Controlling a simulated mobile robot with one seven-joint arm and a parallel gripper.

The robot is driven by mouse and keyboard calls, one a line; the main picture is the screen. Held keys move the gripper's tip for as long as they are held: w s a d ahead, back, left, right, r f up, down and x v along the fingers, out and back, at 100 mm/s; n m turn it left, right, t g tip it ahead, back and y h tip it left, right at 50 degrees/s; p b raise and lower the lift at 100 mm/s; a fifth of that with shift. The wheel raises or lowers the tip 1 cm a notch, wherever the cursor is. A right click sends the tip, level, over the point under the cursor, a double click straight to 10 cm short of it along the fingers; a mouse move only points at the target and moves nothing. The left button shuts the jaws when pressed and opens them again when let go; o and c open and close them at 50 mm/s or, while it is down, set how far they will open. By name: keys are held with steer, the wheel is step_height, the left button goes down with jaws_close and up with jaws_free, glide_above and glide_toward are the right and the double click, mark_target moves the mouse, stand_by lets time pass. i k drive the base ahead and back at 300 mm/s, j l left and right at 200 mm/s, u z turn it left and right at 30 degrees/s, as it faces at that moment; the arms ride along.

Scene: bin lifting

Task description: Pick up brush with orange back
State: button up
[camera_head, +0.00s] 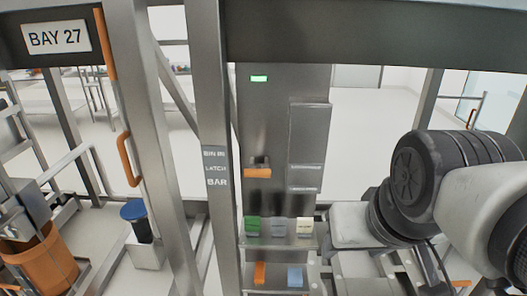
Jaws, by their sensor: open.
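A small orange-topped block (260,272), which looks like the brush with the orange back, sits on the lower shelf (275,286) at the bottom centre of the head view. Its bristles cannot be made out. A light blue block (295,276) is to its right on the same shelf. My arm shows at the right, large and close to the camera. My gripper is not in view.
On the shelf above are a green block (252,226), a grey-blue block (278,228) and a whitish block (304,228). An orange handle (257,173) sticks out from the grey panel above. A steel post (213,150) stands left of the shelves.

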mark_target(259, 278)
steer(key=u, duration=0.4)
steer(key=k, duration=0.85)
steer(key=i+l, duration=0.25)
steer(key=l, duration=0.15)
steer(key=i+l+u, duration=0.1)
steer(key=i+l, duration=0.4)
steer(key=l, duration=0.3)
steer(key=i+l+u, duration=0.15)
steer(key=l, duration=0.25)
steer(key=i+l, duration=0.3)
steer(key=i+l+u, duration=0.05)
steer(key=l, duration=0.05)
